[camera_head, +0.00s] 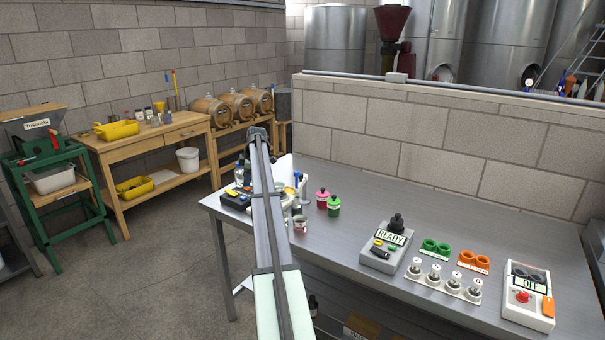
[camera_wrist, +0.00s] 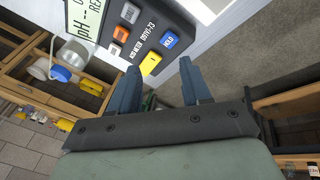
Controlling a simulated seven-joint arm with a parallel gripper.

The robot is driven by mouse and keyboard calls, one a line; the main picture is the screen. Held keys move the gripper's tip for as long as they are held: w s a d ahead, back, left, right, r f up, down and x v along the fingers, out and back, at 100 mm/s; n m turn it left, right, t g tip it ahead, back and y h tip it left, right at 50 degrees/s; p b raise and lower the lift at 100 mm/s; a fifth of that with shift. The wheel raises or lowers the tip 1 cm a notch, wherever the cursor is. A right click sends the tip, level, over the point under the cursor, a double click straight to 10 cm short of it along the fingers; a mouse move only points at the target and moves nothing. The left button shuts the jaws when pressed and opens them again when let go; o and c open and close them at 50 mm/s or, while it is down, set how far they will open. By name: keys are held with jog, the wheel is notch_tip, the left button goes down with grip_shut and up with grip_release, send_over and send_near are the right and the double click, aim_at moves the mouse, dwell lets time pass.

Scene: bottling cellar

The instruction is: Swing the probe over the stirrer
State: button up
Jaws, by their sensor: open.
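In the wrist view my gripper (camera_wrist: 160,66) is open, its two fingers apart with nothing between them. The fingertips point toward the acid meter (camera_wrist: 125,36), near its yellow button and blue HOLD button. In the head view the dark meter (camera_head: 236,200) is at the table's far left end, and my arm reaches over that end. A blue-topped upright item (camera_head: 297,181), perhaps the probe, stands right of my arm. I cannot identify the stirrer with certainty; pale items beside my arm are partly hidden by it.
A READY box (camera_head: 380,256), a rack of vials (camera_head: 441,281) and an OFF box (camera_head: 528,292) are farther right. The back middle of the steel table (camera_head: 400,205) is clear.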

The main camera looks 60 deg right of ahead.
jog(key=s+d+r+m+y, duration=0.1)
jog(key=s+d+r+m, duration=0.1)
jog(key=s+d+r, duration=0.75)
jog(key=m+y, duration=0.1)
jog(key=m, duration=0.1)
send_near(302, 175)
jog(key=x, duration=0.8)
jog(key=shift+w+f, duration=0.25)
jog(key=shift+w, duration=0.15)
jog(key=shift+c, duration=0.5)
grip_shut()
